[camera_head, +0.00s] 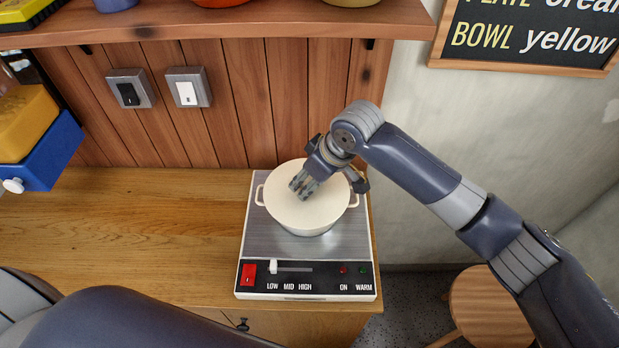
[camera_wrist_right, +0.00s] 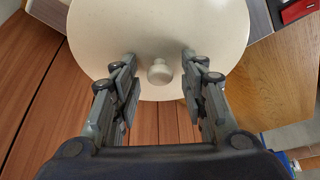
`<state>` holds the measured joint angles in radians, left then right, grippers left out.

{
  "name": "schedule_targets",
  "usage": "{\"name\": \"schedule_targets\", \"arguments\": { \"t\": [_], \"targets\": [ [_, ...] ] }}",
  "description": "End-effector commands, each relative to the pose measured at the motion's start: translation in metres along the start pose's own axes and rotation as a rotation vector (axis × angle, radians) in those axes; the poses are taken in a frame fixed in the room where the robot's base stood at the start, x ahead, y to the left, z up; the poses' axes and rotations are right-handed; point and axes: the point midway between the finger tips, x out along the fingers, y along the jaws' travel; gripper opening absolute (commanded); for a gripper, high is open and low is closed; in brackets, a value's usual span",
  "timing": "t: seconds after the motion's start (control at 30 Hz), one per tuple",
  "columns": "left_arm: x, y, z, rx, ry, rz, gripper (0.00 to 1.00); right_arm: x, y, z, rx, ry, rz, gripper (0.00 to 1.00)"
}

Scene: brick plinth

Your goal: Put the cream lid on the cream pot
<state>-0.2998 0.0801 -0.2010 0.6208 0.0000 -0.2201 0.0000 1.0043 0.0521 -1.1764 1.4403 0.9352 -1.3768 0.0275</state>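The cream pot (camera_head: 308,231) stands on the steel hot plate, with a loop handle showing on each side. The round cream lid (camera_head: 305,210) lies over the pot's mouth and covers it; I cannot tell whether it is fully seated. My right gripper (camera_head: 303,186) is above the lid, fingers pointing down at it. In the right wrist view, the lid (camera_wrist_right: 105,35) fills the top, and its knob (camera_wrist_right: 159,71) lies between my right gripper's (camera_wrist_right: 159,62) spread fingers, with a gap on both sides. My left gripper is out of view.
The hot plate (camera_head: 262,239) has a red switch and a slider on its front panel. The wooden counter (camera_head: 150,215) to its left is clear. A shelf (camera_head: 220,27) runs above, and a blue drawer unit (camera_head: 50,150) is at the far left. A round stool (camera_head: 487,305) stands at right.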

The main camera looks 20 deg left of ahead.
Motion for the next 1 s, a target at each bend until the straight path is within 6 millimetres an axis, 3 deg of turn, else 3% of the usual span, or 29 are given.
{"name": "schedule_targets", "arguments": {
  "t": [0.37,0.47,0.8,1.0],
  "targets": [
    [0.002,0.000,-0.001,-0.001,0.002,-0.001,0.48,-0.007,0.001,-0.001,0.000,0.001,0.001,0.41],
    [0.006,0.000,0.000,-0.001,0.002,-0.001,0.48,-0.020,0.001,0.000,-0.001,0.002,0.001,0.41],
    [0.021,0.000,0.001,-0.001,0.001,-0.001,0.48,-0.091,0.001,-0.001,-0.001,0.003,0.003,0.41],
    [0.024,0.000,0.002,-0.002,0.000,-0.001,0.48,-0.116,0.001,-0.001,0.001,0.001,0.000,0.41]
  ]
}}
